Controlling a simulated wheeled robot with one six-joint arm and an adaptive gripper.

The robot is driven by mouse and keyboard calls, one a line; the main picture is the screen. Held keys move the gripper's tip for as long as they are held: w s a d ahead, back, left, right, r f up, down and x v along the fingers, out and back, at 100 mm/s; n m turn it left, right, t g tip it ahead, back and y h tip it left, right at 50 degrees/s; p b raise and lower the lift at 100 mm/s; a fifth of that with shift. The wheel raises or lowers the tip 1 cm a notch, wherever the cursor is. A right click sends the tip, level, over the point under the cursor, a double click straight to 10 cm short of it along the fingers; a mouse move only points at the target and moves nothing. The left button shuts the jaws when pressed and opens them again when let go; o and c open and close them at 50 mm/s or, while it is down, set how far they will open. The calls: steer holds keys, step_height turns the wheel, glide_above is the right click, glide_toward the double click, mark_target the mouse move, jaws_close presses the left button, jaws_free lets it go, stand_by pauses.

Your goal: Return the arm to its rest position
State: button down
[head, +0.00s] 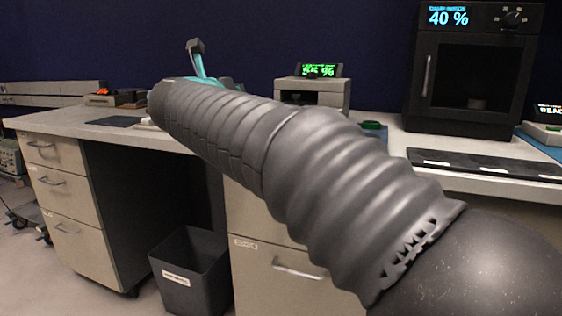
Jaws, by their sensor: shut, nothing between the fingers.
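My arm, in a grey ribbed sleeve, crosses the head view from the lower right to the upper left. It reaches out over the bench, and its far end is at the left of centre. My gripper is not in view; the far end of the arm hides what lies beyond it. A teal object (202,68) with a dark block at its top shows just above and behind the sleeve. Its lower part is hidden by the arm.
The bench top (75,122) runs behind my arm. On it are a beige device (318,86) with a green display and a black oven (465,85) reading 40 %. Drawers (62,190) and a dark bin (190,270) stand below.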

steer(key=a+f+n+t+y, duration=0.1)
steer(key=a+f+n+y, duration=0.1)
steer(key=a+n+y, duration=0.65)
steer(key=s+f+n+g+y, duration=0.2)
steer(key=s+f+n+g, duration=0.25)
steer(key=f+n, duration=0.4)
steer(key=s+f+n+g+y, duration=0.3)
steer(key=s+f+n, duration=0.2)
steer(key=n, duration=0.7)
steer(key=s+d+f+n+g+h, duration=0.5)
steer(key=s+d+f+n, duration=0.2)
steer(key=s+d+f, duration=0.85)
steer(key=s+d+f+h, duration=0.2)
steer(key=s+d, duration=0.2)
steer(key=d, duration=0.5)
steer(key=s+d+f+m+h, duration=0.1)
steer(key=s+d+f+h, duration=0.1)
steer(key=s+d, duration=0.3)
steer(key=d, duration=0.4)
steer(key=shift+d+m, duration=0.25)
steer(key=shift+m, duration=0.05)
